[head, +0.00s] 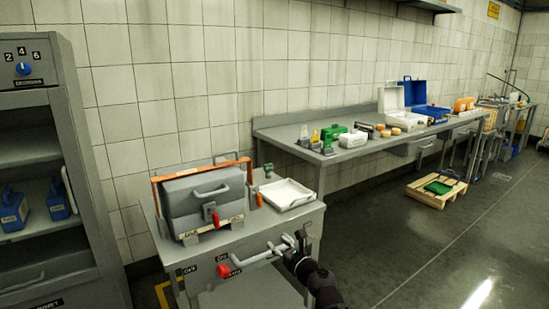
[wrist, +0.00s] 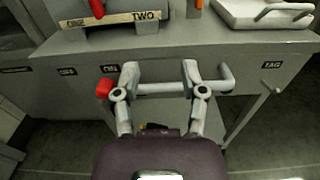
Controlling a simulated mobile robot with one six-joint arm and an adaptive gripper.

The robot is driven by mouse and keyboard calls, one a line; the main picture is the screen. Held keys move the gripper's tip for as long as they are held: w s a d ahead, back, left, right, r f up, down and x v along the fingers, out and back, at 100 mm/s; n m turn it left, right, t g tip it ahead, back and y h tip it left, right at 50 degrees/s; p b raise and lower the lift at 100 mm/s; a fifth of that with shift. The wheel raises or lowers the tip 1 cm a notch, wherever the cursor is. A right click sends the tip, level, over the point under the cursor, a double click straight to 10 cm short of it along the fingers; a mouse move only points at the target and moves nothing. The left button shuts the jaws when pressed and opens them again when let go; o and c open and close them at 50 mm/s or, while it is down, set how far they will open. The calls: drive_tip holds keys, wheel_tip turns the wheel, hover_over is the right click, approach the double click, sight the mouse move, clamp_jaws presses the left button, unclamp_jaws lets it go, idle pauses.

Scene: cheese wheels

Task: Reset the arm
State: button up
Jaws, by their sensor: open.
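My gripper (head: 288,243) is in front of the grey machine stand (head: 190,256), at the lower middle of the head view. In the wrist view my gripper (wrist: 160,75) is open, with its two fingers spread over a grey bar handle (wrist: 160,88). Nothing is clearly clamped between them; whether they touch the bar I cannot tell. The handle also shows in the head view (head: 252,261). Its red end (wrist: 104,88) lies just under the ON label (wrist: 110,68), with the OFF label (wrist: 67,72) farther left.
A grey case (head: 203,188) under an orange frame and a white tray (head: 287,193) sit on the stand. A shelf cabinet (head: 45,235) stands left. A long bench (head: 290,128) runs along the wall with boxes. A pallet (head: 428,198) lies on otherwise mostly clear floor.

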drive_tip(key=s+d+f+n+g+h, duration=0.2)
drive_tip(key=s+f+n+g, duration=0.4)
drive_tip(key=n, duration=0.5)
drive_tip(key=s+d+f+n+g+h, duration=0.1)
drive_tip(key=s+d+f+n+g, duration=0.2)
drive_tip(key=f+n, duration=0.6)
drive_tip(key=s+d+f+n+g+h, duration=0.3)
drive_tip(key=s+d+n+g+h, duration=0.35)
drive_tip(key=d+n, duration=0.35)
wheel_tip(320, 180, up, 25)
drive_tip(key=d+p, duration=0.1)
drive_tip(key=p, duration=2.5)
drive_tip(key=shift+s+r+m, duration=0.2)
drive_tip(key=shift+s+m, duration=0.1)
drive_tip(key=shift+s, duration=0.05)
